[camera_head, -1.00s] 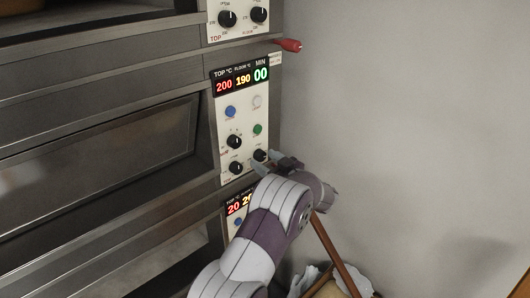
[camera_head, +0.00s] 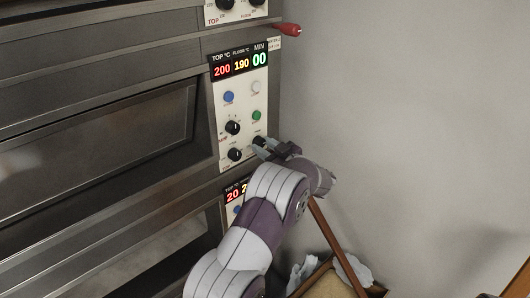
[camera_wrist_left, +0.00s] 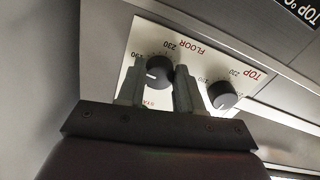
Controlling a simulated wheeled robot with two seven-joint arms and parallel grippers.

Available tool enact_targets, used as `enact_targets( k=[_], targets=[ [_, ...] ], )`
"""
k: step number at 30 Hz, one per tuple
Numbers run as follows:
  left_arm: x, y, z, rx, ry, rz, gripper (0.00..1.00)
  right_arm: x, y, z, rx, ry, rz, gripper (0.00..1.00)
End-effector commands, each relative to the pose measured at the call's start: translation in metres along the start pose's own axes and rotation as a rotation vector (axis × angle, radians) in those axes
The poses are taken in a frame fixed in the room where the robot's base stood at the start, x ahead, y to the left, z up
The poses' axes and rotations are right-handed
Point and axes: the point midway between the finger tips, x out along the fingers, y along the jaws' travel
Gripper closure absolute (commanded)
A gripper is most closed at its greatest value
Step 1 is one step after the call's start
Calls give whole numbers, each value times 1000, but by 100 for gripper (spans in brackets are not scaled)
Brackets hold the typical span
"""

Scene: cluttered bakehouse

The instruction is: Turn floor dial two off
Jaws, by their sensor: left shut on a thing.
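The floor dial is a round black knob with a white pointer mark. It shows in the wrist view (camera_wrist_left: 159,72) under the upside-down word FLOOR, and in the head view (camera_head: 259,141) at the lower right of the oven's middle panel. My left gripper (camera_head: 264,147) is shut on this dial, with one finger on each side of it in the wrist view (camera_wrist_left: 157,88). The pointer is towards the picture's left there. The black top dial (camera_wrist_left: 222,94) sits just right of the fingers. My right gripper is out of view.
The white control panel (camera_head: 242,108) has a lit display (camera_head: 240,66), coloured buttons and other black dials (camera_head: 235,154). A red-handled lever (camera_head: 287,29) sticks out above. A bare wall (camera_head: 400,110) stands right; a box (camera_head: 335,284) with a wooden stick is below.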

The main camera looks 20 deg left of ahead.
Motion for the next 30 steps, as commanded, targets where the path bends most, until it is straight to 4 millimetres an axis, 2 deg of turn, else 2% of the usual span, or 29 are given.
enact_targets(
  k=[1,12,21,30],
  targets=[
    [0,-1,7,-33,3,0,95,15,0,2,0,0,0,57],
    [0,0,9,-366,17,3,95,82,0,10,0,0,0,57],
    [0,1,7,-651,27,4,95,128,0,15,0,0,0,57],
    [0,2,5,-935,38,5,95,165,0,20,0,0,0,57]
  ],
)
